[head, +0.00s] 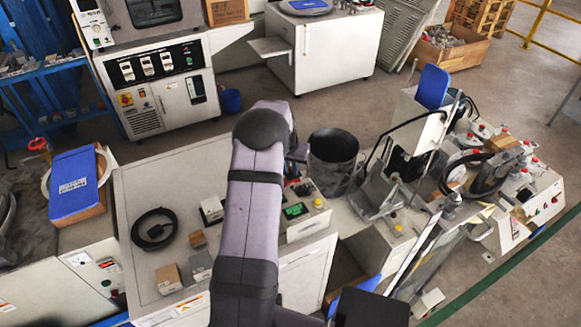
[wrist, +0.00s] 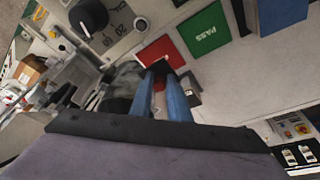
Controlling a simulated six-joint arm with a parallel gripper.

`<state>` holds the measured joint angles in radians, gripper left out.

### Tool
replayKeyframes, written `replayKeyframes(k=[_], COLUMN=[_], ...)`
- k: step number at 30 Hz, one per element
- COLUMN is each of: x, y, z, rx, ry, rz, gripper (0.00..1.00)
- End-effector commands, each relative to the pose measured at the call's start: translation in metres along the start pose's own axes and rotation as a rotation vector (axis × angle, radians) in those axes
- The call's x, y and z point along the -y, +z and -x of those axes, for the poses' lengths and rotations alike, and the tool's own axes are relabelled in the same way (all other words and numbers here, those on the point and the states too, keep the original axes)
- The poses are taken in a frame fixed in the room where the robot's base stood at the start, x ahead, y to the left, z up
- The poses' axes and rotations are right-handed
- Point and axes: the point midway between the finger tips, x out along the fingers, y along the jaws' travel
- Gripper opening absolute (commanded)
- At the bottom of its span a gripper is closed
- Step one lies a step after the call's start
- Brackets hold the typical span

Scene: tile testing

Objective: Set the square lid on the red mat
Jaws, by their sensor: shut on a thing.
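In the wrist view, my gripper (wrist: 161,72) shows as two blue fingers close together, shut on a small dark thing at their tips, which I take to be the square lid. Most of it is hidden by the fingers, so its shape and tilt are unclear. The red mat (wrist: 153,50) lies on the pale bench top just beyond the fingertips, partly covered by them in this view. I cannot tell the height of the lid above it. In the head view, my own arm hides the gripper and the lid.
A green mat marked PASS (wrist: 203,31) lies beside the red one. A dark grey block (wrist: 188,87) is close to the fingers. In the head view, a black bin (head: 333,157), a cable coil (head: 154,229) and small boxes (head: 168,279) stand around my arm.

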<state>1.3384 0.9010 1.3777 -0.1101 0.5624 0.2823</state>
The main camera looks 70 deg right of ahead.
Motion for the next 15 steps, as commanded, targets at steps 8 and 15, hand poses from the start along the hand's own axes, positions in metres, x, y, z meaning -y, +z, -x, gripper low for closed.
replayKeyframes(k=[8,15], x=[0.0,0.0], y=[0.009,0.013], z=[-0.028,-0.043], rx=[0.001,0.0], ry=[0.0,0.0], rz=[0.0,0.0], gripper=[0.0,0.0])
